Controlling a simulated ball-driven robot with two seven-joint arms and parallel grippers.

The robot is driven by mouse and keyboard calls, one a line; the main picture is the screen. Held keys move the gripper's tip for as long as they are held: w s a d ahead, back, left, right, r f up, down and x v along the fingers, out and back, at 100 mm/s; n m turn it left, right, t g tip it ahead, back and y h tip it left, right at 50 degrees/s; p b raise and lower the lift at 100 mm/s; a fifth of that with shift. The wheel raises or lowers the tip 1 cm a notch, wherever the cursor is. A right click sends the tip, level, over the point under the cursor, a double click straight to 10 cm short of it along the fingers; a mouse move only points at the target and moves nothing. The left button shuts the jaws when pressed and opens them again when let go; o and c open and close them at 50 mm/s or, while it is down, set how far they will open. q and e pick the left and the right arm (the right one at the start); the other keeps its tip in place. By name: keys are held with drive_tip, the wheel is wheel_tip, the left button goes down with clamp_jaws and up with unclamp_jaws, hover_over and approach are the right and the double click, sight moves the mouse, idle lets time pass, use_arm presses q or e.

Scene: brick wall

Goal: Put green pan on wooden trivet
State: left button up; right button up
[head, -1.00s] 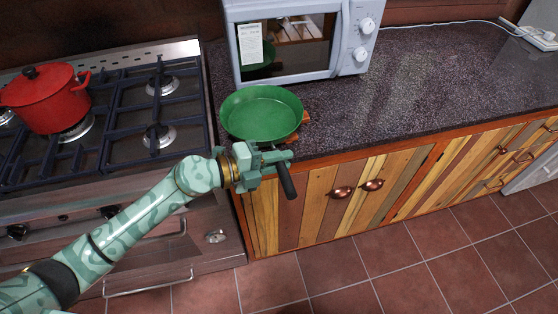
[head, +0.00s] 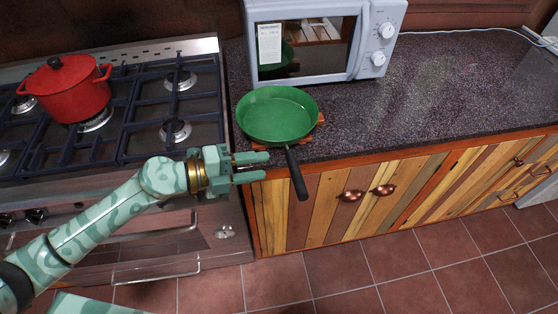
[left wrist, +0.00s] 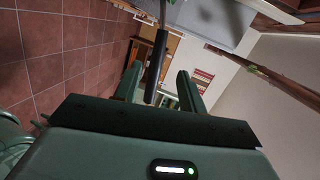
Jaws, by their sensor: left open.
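The green pan (head: 277,112) sits on the wooden trivet (head: 319,119) at the counter's front left corner. Most of the trivet is hidden under the pan; its reddish-brown edges show at the pan's right and front. The pan's black handle (head: 297,177) points forward past the counter edge. My left gripper (head: 266,167) is open and empty, with its fingers pointing right, just left of the handle and apart from it. In the left wrist view the handle (left wrist: 155,68) shows beyond and between the open fingers (left wrist: 158,88). My right gripper is not in view.
A microwave (head: 318,38) stands behind the pan. A red pot (head: 70,90) stands on the stove (head: 160,110) to the left. The counter (head: 450,95) right of the pan is clear. Wooden cabinet doors (head: 400,200) are below.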

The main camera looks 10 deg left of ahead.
use_arm(q)
drive_tip(key=v, duration=0.3)
drive_tip(key=shift+r, duration=0.1)
